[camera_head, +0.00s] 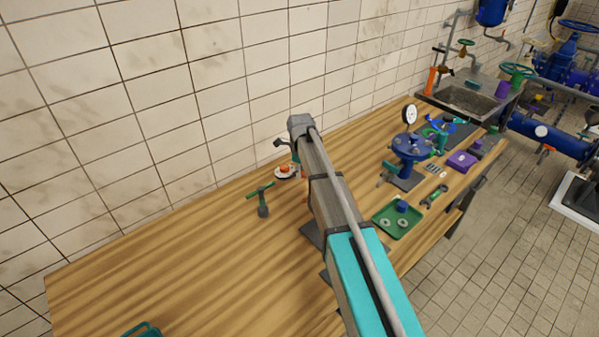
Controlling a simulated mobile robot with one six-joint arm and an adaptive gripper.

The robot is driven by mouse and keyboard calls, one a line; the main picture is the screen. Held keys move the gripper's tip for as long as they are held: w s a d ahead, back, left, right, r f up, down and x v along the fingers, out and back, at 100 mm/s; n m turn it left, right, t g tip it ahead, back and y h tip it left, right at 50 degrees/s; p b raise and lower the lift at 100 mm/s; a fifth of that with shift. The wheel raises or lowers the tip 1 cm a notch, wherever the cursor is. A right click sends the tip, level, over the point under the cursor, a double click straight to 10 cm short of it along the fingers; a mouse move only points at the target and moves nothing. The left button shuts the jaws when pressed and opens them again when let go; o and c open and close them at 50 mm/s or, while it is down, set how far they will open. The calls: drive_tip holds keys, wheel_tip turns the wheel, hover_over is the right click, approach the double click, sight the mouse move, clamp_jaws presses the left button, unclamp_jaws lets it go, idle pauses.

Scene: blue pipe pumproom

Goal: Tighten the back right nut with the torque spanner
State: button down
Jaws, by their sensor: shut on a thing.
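My arm, grey and teal, runs up the middle of the view. My gripper cannot be made out; it seems hidden behind the arm, and so is whatever it holds. A blue flanged assembly (410,147) stands on a dark plate right of the arm, with small nuts or bolts on top; they are too small to tell apart. A small teal and grey piece (389,171) shows by its left side; I cannot tell what it is. A green spanner (434,196) lies on the bench. I cannot identify the torque spanner.
The wooden bench (190,265) runs along a tiled wall. A green T-handled tool (262,198) and a white dish (280,174) are left of the arm. A green tray (382,219), a purple tray (461,161) and a gauge (410,114) are right. A sink (466,101) is beyond.

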drive_tip(key=shift+f+b, duration=0.45)
drive_tip(key=shift+f, duration=0.05)
drive_tip(key=shift+r+p, duration=0.25)
drive_tip(key=shift+p, duration=0.05)
idle(0.4)
drive_tip(key=shift+r+p, duration=0.4)
drive_tip(key=shift+r, duration=0.05)
idle(0.3)
drive_tip(key=shift+w+d+m, duration=0.3)
drive_tip(key=shift+w+m, duration=0.1)
drive_tip(key=shift+m, duration=0.2)
drive_tip(key=shift+d, duration=0.1)
idle(0.3)
drive_tip(key=shift+f+b, duration=0.8)
drive_tip(key=shift+w+r+p, duration=0.1)
drive_tip(key=shift+r+p, duration=0.15)
drive_tip(key=shift+p, duration=0.05)
idle(0.5)
